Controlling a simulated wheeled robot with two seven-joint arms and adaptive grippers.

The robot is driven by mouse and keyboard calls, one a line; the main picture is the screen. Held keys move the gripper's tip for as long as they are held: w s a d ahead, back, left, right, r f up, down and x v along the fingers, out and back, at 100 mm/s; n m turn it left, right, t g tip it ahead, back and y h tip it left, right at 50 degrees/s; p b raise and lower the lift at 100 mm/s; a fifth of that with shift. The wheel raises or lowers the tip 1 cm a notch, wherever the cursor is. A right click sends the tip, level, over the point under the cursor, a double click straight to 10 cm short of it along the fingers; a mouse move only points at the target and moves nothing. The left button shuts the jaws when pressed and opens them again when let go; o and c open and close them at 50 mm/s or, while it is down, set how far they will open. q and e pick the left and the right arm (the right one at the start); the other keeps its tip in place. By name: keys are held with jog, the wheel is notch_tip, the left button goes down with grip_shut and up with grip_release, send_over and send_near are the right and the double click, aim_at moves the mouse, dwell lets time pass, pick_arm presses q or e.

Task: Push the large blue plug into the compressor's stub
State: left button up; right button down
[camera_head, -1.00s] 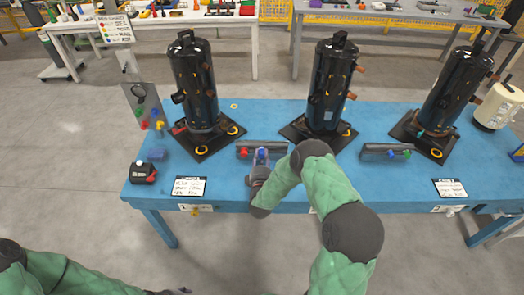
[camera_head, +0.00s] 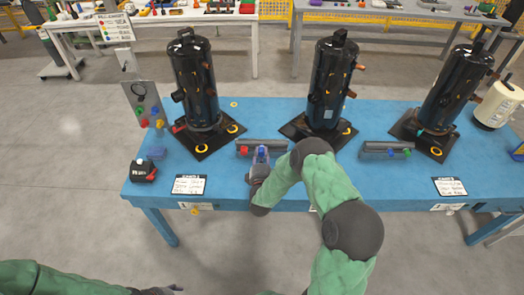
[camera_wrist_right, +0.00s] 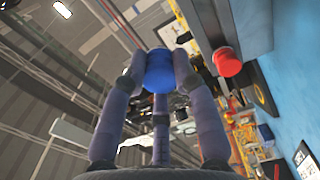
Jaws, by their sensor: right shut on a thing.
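My right gripper (camera_head: 261,156) is shut on the large blue plug (camera_wrist_right: 159,70). In the head view the gripper is at the grey tray (camera_head: 274,146), in front of the left and middle black compressors (camera_head: 195,80) (camera_head: 328,85). A third black compressor (camera_head: 449,90) stands at the right. Small stubs stick out of their sides, including a copper one (camera_head: 358,67) on the middle compressor. My left gripper (camera_head: 172,290) is at the bottom edge, and its fingers are too small to read.
A red plug (camera_head: 242,151) is beside the held one; it also shows in the right wrist view (camera_wrist_right: 227,62). A second tray (camera_head: 373,149) holds blue and green plugs. A panel with coloured plugs (camera_head: 143,105) stands at the left.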

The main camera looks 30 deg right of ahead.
pick_arm(q)
jog(key=v, duration=0.6)
jog(key=shift+r, duration=0.1)
dwell(0.3)
jog(key=x, duration=1.3)
jog(key=shift+a+f, duration=0.2)
jog(key=shift+f, duration=0.1)
pick_arm(e)
jog(key=s+a+n+t+y, duration=0.2)
jog(key=s+a+n+y, duration=0.4)
jog(key=s+a+y, duration=0.3)
jog(key=s+a+r, duration=0.1)
jog(key=s+a, duration=0.3)
jog(key=a, duration=0.5)
jog(key=shift+s+a+t+y, duration=0.15)
jog(key=shift+s+t+y, duration=0.15)
jog(key=shift+s+t, duration=0.1)
jog(key=shift+w, duration=0.1)
